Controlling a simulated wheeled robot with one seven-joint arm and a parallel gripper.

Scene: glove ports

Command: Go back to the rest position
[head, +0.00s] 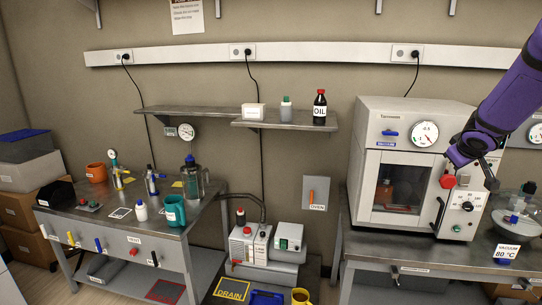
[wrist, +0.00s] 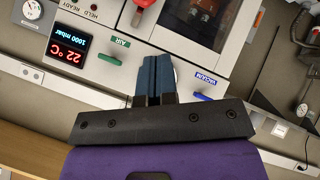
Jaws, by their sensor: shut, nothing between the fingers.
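My gripper (head: 491,181) is in front of the right side of the white vacuum oven (head: 372,118), at the end of my purple arm. In the wrist view its two blue-grey fingers (wrist: 154,78) are together with nothing between them. That view shows the oven front upside down, with a green AIR lever (wrist: 118,53), a blue VACUUM lever (wrist: 203,97), a red knob (wrist: 146,4) and a lit display (wrist: 68,48) reading 1000 mbar and 22 °C. In the head view the red knob (head: 447,181) is left of my gripper. I cannot tell whether the fingers touch the oven.
The oven stands on a right bench (head: 400,259), with a glass-domed vessel (head: 515,215) at its right. A left bench (head: 120,226) holds bottles, a teal mug (head: 175,211) and tools. A pump (head: 250,243) is between the benches. A wall shelf (head: 270,123) bears an OIL bottle (head: 320,107).

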